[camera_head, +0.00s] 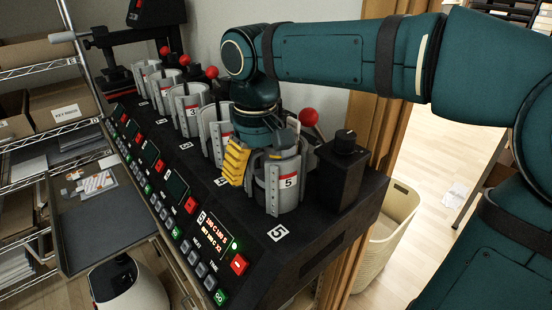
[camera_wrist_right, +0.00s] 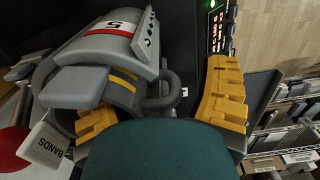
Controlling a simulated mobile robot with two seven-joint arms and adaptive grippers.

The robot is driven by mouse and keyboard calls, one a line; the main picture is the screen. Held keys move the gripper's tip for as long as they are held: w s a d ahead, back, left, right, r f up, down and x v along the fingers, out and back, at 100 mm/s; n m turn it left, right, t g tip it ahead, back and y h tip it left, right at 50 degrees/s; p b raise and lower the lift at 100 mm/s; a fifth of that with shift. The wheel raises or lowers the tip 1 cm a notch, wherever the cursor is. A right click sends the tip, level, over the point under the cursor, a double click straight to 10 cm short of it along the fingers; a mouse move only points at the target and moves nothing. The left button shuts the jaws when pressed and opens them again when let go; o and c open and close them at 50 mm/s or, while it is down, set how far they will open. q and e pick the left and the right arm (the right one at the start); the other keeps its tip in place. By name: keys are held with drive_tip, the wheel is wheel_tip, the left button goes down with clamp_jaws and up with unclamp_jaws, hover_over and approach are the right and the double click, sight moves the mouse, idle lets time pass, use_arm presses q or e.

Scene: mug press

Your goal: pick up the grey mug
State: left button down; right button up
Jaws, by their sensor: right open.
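The grey mug (camera_wrist_right: 125,98) sits inside the press numbered 5 (camera_wrist_right: 105,42), mostly hidden by the press's grey shell. Its dark handle sticks out toward the right in the wrist view. In the head view press 5 (camera_head: 287,187) is the nearest in the row, and the mug cannot be told clearly from the shell. My right gripper (camera_head: 256,160) is over press 5. In the wrist view its yellow fingers (camera_wrist_right: 160,108) are spread apart, one by the mug body and one beyond the handle, which lies between them. The handle looks clear of the far finger. My left gripper is not in view.
Several more presses with red knobs (camera_head: 309,117) line the black bench beside press 5. A black post (camera_head: 344,170) stands close on its right. Control panels (camera_head: 222,240) run along the front. A cream basket (camera_head: 388,225) stands on the floor; wire shelves are at left.

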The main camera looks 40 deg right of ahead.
clamp_jaws()
drive_tip(key=shift+r, duration=0.1)
